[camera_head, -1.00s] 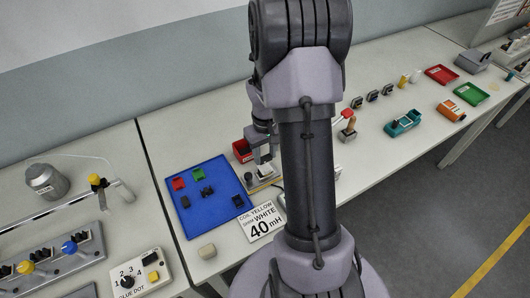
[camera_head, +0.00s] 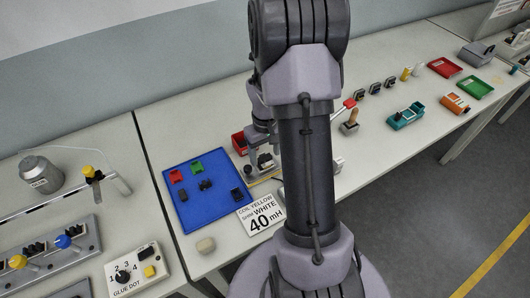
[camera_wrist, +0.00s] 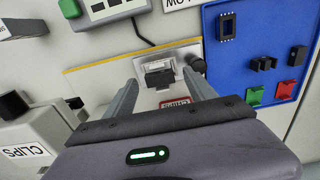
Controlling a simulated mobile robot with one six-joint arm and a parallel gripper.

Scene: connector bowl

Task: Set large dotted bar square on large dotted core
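My gripper (camera_wrist: 162,92) is open in the wrist view, its two fingers well apart. A dark block (camera_wrist: 159,75) sits on a pale metal fixture (camera_wrist: 185,52) between and beyond the fingertips, with a gap on each side. I cannot tell if this block is the dotted core or has the bar on it. A flat dark rectangular piece with light dots (camera_wrist: 227,26) lies on the blue mat (camera_wrist: 250,32); I cannot tell whether it is the bar. In the head view, my gripper (camera_head: 262,150) is over the fixture, right of the mat, partly hidden by my arm.
A CLIPS box (camera_wrist: 35,140) stands left in the wrist view.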

